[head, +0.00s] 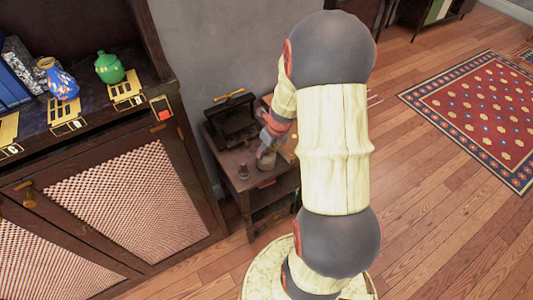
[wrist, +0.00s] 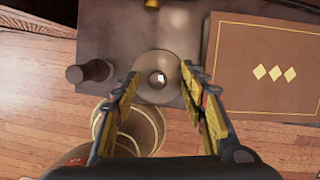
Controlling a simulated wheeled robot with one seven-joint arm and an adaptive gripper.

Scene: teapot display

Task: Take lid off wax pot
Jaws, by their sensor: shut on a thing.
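The wax pot (head: 265,163) stands on a small dark side table (head: 232,178), just under my gripper (head: 268,145) in the head view. In the wrist view its round brownish lid (wrist: 157,64) shows from above, with a shiny knob at its centre. My gripper (wrist: 160,75) has one fingertip on each side of the lid and is shut on it. The lower parts of the pot are hidden under the lid in the wrist view. I cannot tell whether the lid is still seated on the pot.
A small dark stamp-like object (wrist: 88,72) stands left of the pot. A brown box with gold diamonds (wrist: 268,65) lies close on its right. A black case with a gold handle (head: 230,118) is at the table's back. A cabinet with vases (head: 109,67) stands left.

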